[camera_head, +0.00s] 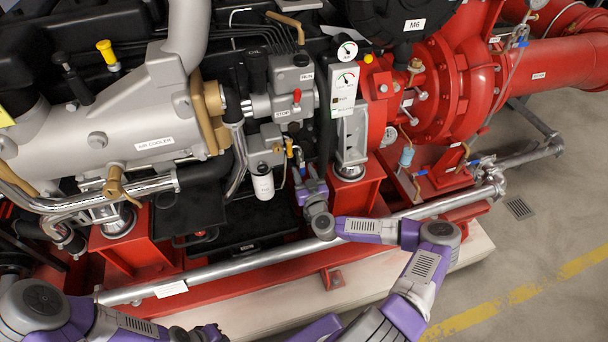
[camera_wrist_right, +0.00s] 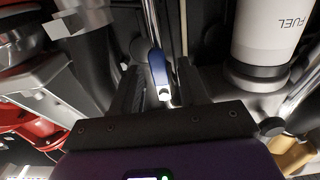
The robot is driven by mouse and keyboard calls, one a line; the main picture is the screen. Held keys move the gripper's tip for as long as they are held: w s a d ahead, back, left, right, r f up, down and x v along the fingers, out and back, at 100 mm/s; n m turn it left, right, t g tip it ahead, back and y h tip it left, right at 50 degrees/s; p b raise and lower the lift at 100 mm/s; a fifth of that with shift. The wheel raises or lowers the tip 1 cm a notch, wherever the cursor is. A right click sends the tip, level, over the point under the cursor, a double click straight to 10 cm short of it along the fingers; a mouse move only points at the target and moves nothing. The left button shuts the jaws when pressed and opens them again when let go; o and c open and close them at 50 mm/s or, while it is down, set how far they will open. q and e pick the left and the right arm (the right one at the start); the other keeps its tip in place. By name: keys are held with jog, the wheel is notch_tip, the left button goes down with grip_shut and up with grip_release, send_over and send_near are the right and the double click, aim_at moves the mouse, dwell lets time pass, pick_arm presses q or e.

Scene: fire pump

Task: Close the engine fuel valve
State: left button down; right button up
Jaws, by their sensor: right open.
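The engine fuel valve shows a small lever with a blue grip (camera_wrist_right: 158,68) in the right wrist view. It stands between the two dark fingers of my right gripper (camera_wrist_right: 160,88), which is open around it, with no clear contact on either side. In the head view my right gripper (camera_head: 299,172) reaches in just right of the white fuel filter (camera_head: 263,186); the filter also shows at the upper right of the right wrist view (camera_wrist_right: 277,35).
A gauge panel (camera_head: 344,90) and a red mount (camera_head: 354,185) stand close on the right. A silver pipe (camera_head: 250,264) crosses in front. Open floor (camera_head: 530,270) lies at right.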

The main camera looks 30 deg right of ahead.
grip_shut()
